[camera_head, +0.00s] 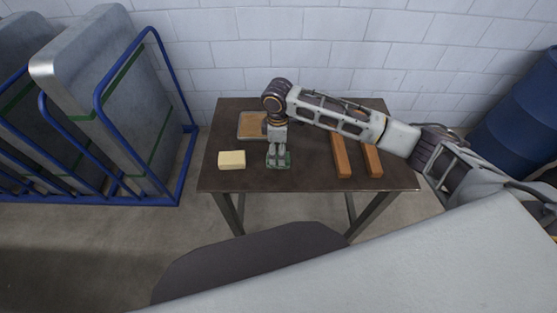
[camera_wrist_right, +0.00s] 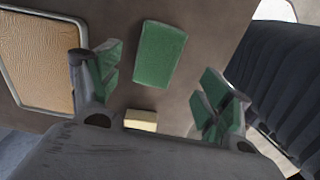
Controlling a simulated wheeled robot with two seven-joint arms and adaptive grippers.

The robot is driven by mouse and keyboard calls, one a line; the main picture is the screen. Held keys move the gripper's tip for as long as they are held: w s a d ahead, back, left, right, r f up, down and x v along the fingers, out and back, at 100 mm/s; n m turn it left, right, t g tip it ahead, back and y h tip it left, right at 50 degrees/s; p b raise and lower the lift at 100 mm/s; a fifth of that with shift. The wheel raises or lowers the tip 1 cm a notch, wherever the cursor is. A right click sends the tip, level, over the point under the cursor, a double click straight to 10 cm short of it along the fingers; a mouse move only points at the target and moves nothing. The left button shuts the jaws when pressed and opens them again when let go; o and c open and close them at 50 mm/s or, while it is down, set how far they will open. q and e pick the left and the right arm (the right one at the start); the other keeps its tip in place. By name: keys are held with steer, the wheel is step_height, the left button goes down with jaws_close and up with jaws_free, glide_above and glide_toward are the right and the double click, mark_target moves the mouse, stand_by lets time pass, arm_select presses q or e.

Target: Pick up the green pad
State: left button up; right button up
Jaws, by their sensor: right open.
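The green pad (camera_wrist_right: 160,54) lies flat on the dark table, and in the right wrist view it shows ahead of the fingers, between their lines. My right gripper (camera_wrist_right: 162,92) is open and empty, with green-faced fingers on either side. In the head view the right gripper (camera_head: 279,160) hangs pointing down over the front middle of the table. The pad (camera_head: 287,163) is mostly hidden under it there. I cannot tell the exact height between fingers and pad. My left gripper is not in view.
A pale yellow block (camera_head: 231,160) lies left of the gripper. A framed tan tray (camera_head: 251,125) is behind it. Two orange-brown bars (camera_head: 341,157) lie to the right. A blue rack (camera_head: 186,128) stands left, and a blue barrel (camera_head: 520,105) right.

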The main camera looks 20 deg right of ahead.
steer(key=shift+f, duration=0.35)
steer(key=shift+w+f, duration=0.2)
steer(key=shift+f, duration=2.4)
steer(key=c, duration=1.1)
steer(key=shift+r, duration=5.05)
